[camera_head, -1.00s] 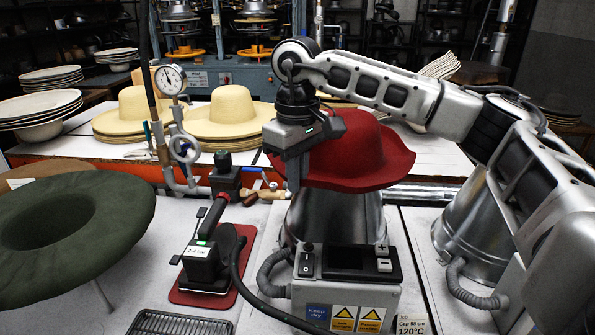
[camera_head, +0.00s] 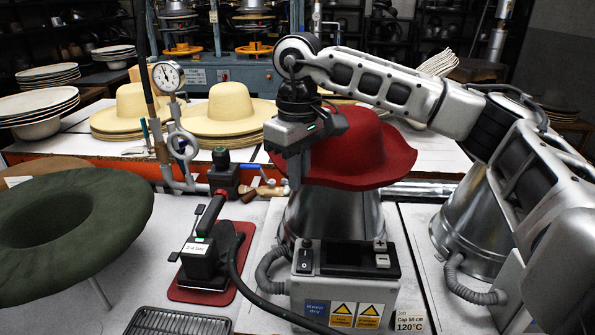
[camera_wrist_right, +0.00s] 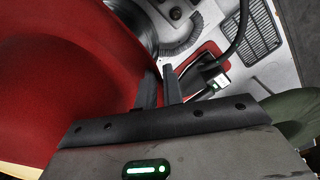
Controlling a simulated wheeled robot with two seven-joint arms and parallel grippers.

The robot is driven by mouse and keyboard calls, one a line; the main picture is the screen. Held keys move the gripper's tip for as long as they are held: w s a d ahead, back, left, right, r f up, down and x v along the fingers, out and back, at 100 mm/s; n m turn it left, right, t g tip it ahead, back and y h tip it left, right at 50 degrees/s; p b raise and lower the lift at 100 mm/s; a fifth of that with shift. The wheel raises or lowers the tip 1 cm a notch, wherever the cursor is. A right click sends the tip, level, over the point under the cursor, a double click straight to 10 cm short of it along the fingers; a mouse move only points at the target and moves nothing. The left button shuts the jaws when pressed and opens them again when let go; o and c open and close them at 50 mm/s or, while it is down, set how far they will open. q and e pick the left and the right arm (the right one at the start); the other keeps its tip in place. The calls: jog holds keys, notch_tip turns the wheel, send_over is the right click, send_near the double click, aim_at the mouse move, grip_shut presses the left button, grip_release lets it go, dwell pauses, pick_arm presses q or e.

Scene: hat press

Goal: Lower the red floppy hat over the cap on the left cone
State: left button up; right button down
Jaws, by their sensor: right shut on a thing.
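The red floppy hat (camera_head: 362,150) is over the left cone (camera_head: 335,215), a metal cone behind a control box, and its brim hides the cone's top. I cannot see the cap or tell whether the hat touches it. My right gripper (camera_head: 294,172) is at the hat's left edge, shut on the brim, its fingers pointing down. In the right wrist view the red hat (camera_wrist_right: 60,80) fills the left side and its edge meets the fingers (camera_wrist_right: 163,88). My left gripper is not in view.
A control box (camera_head: 345,285) stands in front of the left cone. A second metal cone (camera_head: 472,235) is at the right. A black hand iron (camera_head: 205,255) on a red pad, a gauge pipe (camera_head: 169,78) and a green hat (camera_head: 70,235) are at the left. Straw hats (camera_head: 228,110) lie behind.

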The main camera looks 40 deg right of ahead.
jog(key=shift+f, duration=0.35)
dwell(0.3)
jog(key=shift+f+b, duration=0.1)
jog(key=shift+b, duration=0.2)
jog(key=c, duration=1.5)
grip_release()
jog(key=shift+o, duration=0.2)
jog(key=shift+r+p, duration=2.1)
jog(key=shift+r, duration=0.6)
jog(key=shift+r+p, duration=0.55)
jog(key=shift+r, duration=0.55)
